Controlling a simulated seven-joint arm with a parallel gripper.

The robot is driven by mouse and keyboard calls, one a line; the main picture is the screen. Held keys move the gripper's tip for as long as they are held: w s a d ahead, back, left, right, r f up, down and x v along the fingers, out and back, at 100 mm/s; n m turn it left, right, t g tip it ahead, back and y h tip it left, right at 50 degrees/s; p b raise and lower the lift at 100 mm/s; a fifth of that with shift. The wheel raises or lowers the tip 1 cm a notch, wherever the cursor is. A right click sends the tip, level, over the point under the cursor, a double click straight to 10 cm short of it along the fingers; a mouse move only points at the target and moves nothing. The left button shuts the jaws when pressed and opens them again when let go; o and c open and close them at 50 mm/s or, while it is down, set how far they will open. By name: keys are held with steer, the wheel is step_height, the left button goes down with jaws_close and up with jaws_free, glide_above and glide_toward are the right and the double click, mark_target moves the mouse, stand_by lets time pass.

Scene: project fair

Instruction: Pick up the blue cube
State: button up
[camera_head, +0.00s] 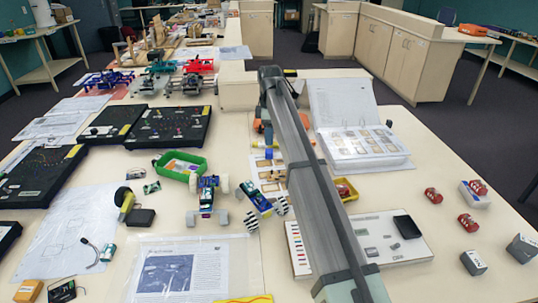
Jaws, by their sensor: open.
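A small blue shape (269,153), which looks like the blue cube, sits on the table just left of my arm, in the middle of the view. My arm runs from the bottom right up to the centre and bends down behind itself. The end of my gripper (268,138) shows only as a narrow part just above the blue shape; the rest is hidden behind my arm link. It is open. I cannot tell whether its fingers are beside the blue shape or above it.
A green tray (180,166) and small wheeled cars (206,194) lie left of the blue shape. An open binder (362,144) and a white board (405,250) lie right of my arm. Black boxes (168,126) stand at left. Red cans (468,222) and grey blocks stand at right.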

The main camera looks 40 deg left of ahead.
mark_target(269, 150)
steer(key=shift+w+a+f, duration=0.1)
steer(key=shift+a+f, duration=0.05)
steer(key=shift+f, duration=1.6)
steer(key=shift+w+a+f, duration=0.1)
steer(key=shift+a+f, duration=0.05)
steer(key=shift+f, duration=1.6)
steer(key=shift+c, duration=0.3)
steer(key=c, duration=1.1)
